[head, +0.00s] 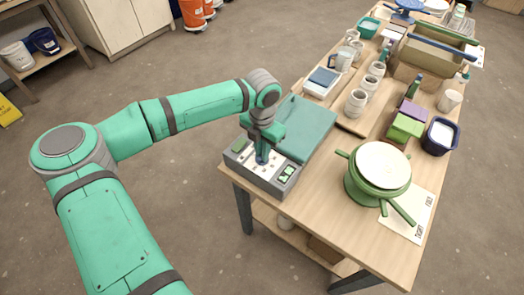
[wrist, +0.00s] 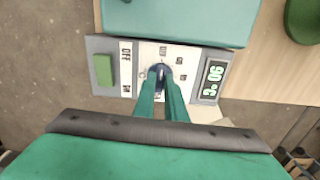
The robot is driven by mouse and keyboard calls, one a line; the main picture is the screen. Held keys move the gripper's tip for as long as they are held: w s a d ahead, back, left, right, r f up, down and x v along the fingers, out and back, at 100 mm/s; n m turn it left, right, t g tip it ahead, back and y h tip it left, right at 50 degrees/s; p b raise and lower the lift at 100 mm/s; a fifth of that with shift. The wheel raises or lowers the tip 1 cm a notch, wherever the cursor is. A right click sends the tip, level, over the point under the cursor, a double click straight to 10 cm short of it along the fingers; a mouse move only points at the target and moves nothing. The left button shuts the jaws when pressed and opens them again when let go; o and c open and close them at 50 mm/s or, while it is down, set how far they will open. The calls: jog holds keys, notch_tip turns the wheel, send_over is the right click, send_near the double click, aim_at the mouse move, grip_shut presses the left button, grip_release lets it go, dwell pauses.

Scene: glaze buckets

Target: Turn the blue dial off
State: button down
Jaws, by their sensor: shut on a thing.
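The blue dial (wrist: 160,72) sits in the middle of a white control panel in the wrist view. The panel is on a grey control box (head: 283,181) at the near left corner of the table. My gripper (wrist: 161,84) points down at the panel with its fingers shut on the blue dial. In the head view my gripper (head: 262,155) hides most of the dial. The fingers cover part of the panel markings. A green switch (wrist: 104,70) lies left of the dial beside OFF lettering. A lit display (wrist: 213,79) on the right reads about 90 °C.
A teal lid or board (head: 306,128) adjoins the box on its far side. A green pot (head: 378,174) with a pale top stands to the right on the wooden table (head: 320,205). Jars, boxes and a dark blue bucket (head: 440,137) crowd the table's far part.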

jog(key=shift+w+a, duration=0.1)
jog(key=shift+n, duration=0.3)
jog(key=c, duration=1.8)
grip_release()
jog(key=shift+r, duration=0.1)
notch_tip(320, 180, up, 11)
jog(key=shift+f, duration=0.2)
